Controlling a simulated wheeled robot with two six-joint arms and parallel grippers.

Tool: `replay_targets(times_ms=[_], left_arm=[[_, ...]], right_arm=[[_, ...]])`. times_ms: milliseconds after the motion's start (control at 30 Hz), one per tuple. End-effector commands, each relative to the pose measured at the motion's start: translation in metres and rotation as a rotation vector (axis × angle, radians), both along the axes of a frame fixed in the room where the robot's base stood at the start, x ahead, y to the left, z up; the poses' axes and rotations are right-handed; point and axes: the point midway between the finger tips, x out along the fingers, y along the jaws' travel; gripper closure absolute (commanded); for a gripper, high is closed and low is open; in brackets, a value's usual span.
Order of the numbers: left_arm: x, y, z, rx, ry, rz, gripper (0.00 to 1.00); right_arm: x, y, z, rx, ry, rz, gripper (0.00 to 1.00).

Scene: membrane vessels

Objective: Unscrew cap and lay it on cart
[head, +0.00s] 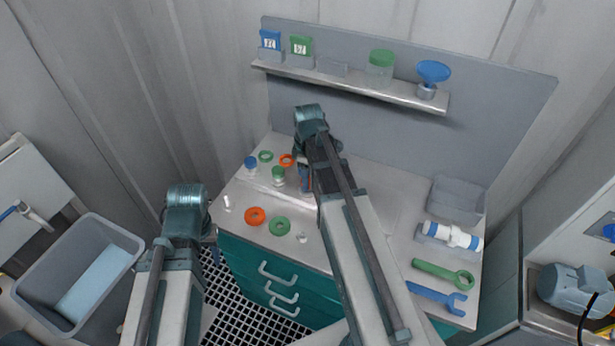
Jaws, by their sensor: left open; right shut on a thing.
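The cart (345,240) has a light grey top and teal drawers. A small vessel with a blue cap (250,162) and one with a green cap (278,173) stand upright on its left part. My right gripper (305,183) is low over the cart top, right of the green-capped vessel. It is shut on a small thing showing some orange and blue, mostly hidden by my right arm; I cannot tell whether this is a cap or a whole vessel. My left gripper (211,235) is open at the cart's left edge, its fingers mostly hidden.
Orange rings (255,216) and green rings (280,226) lie on the cart. A grey bin (458,198), a white fitting (452,235), a green wrench (443,274) and a blue wrench (437,297) are at right. A shelf (350,84) hangs behind. A grey tub (50,258) stands left.

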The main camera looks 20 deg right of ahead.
Motion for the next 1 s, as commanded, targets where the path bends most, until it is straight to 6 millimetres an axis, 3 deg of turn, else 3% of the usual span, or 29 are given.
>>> replay_targets(times_ms=[167, 1000], left_arm=[[0.0, 0.0, 0.0001, 0.0, 0.0, 0.0, 0.5], [0.0, 0.0, 0.0009, 0.0, 0.0, 0.0, 0.5]], right_arm=[[0.0001, -0.0001, 0.0001, 0.0, 0.0, 0.098, 1.0], [0.0001, -0.0001, 0.0009, 0.0, 0.0, 1.306, 1.0]])
